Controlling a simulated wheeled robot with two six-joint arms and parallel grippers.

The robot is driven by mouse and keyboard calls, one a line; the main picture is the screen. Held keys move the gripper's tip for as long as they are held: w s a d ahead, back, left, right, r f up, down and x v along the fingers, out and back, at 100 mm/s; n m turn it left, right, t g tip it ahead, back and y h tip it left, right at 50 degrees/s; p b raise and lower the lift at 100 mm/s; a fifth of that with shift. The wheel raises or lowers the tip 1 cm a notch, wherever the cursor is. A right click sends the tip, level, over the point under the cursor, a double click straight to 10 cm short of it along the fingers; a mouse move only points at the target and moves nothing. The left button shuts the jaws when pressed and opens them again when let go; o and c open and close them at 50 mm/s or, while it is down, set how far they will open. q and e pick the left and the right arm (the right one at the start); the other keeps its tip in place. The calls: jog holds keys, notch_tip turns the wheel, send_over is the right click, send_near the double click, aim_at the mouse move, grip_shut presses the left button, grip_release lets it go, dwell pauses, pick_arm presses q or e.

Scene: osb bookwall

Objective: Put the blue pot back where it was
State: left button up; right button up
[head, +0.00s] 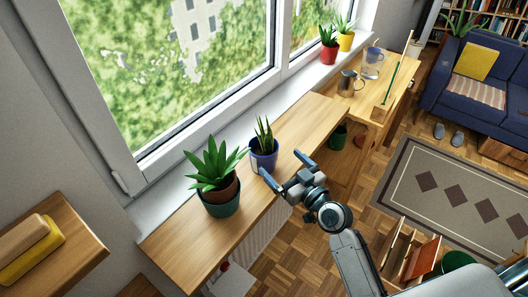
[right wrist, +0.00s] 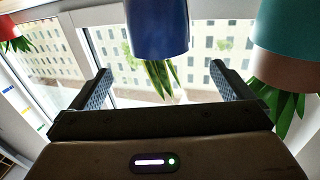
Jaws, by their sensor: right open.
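The blue pot (head: 264,161) holds an upright spiky plant and stands on the wooden sill board under the window. In the right wrist view the blue pot (right wrist: 157,30) appears upside down, in line with the gap between my fingers. My right gripper (head: 287,168) is at the board's front edge, just right of the pot, with its fingers spread toward it. It is open and empty. In the right wrist view both fingers (right wrist: 160,74) are well apart. Whether a finger touches the pot is not clear. My left gripper is not in view.
A teal pot (head: 221,203) with a larger plant stands close left of the blue pot. The board (head: 290,135) is clear to the right, up to a metal jug (head: 348,84) and a glass mug (head: 372,64). Red (head: 329,53) and yellow (head: 345,41) pots stand on the windowsill.

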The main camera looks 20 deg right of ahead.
aim_at(273, 155)
jog(key=p+x, duration=0.1)
jog(key=x, duration=0.3)
jog(key=shift+w+a, duration=0.1)
jog(key=shift+w, duration=0.15)
jog(key=shift+w+a, duration=0.1)
jog(key=shift+w, duration=0.15)
jog(key=p+x, duration=0.1)
jog(key=x, duration=0.1)
jog(key=p+x, duration=0.1)
jog(key=x, duration=0.1)
jog(key=shift+w+a+f, duration=0.15)
jog(key=shift+w+f, duration=0.1)
jog(key=shift+w, duration=0.05)
jog(key=shift+s, duration=0.1)
jog(key=shift+c, duration=1.3)
jog(key=c, duration=1.4)
jog(key=shift+r, duration=0.2)
jog(key=shift+c, duration=0.8)
